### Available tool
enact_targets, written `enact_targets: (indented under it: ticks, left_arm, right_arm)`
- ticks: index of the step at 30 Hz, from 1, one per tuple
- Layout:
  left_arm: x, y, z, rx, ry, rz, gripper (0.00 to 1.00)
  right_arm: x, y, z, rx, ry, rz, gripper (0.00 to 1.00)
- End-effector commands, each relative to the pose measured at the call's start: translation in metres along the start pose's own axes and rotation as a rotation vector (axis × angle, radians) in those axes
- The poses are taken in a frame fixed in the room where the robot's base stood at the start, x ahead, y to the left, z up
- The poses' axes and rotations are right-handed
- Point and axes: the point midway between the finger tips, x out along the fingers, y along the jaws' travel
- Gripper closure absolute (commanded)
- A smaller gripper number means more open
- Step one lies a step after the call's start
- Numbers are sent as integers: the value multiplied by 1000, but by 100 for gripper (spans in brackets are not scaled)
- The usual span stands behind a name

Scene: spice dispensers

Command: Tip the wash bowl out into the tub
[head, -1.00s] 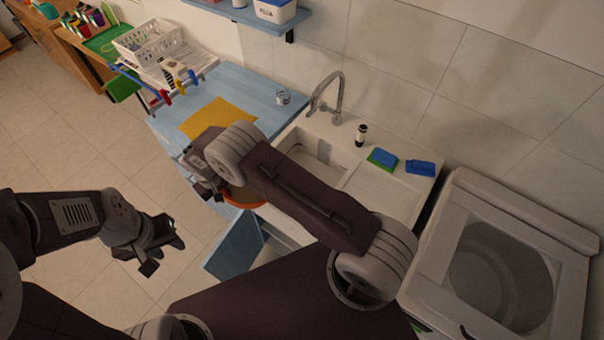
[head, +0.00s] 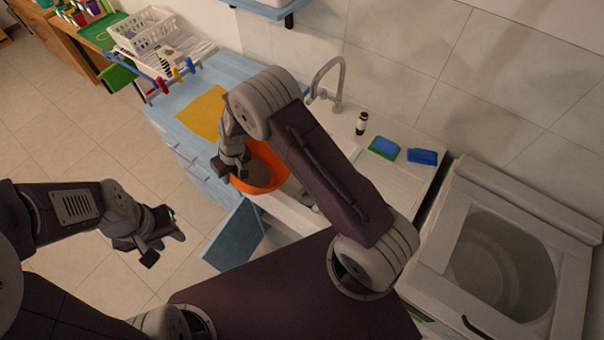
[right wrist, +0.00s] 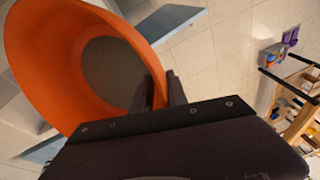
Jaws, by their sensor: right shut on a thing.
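The orange wash bowl (head: 270,184) is held at the front left of the sink unit, partly behind my right arm. My right gripper (head: 232,168) is shut on its rim. The right wrist view shows the bowl (right wrist: 35,70) tilted in the picture, with a grey-brown round area inside; I cannot tell whether it is liquid or the bowl's bottom. A round grey tub (head: 500,265) is open in the white top-loading machine at the right, apart from the bowl. My left gripper (head: 160,240) is open and empty over the floor at the left.
A blue cabinet door (head: 235,235) stands open below.

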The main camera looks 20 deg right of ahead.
Motion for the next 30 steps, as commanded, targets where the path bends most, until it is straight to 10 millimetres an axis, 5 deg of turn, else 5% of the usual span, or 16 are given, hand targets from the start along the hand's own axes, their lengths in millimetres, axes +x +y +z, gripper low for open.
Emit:
enact_targets:
  ticks: [30]
  left_arm:
    - [82,-2,8,0,0,0,64]
  right_arm:
    - [-15,18,8,16,68,-119,100]
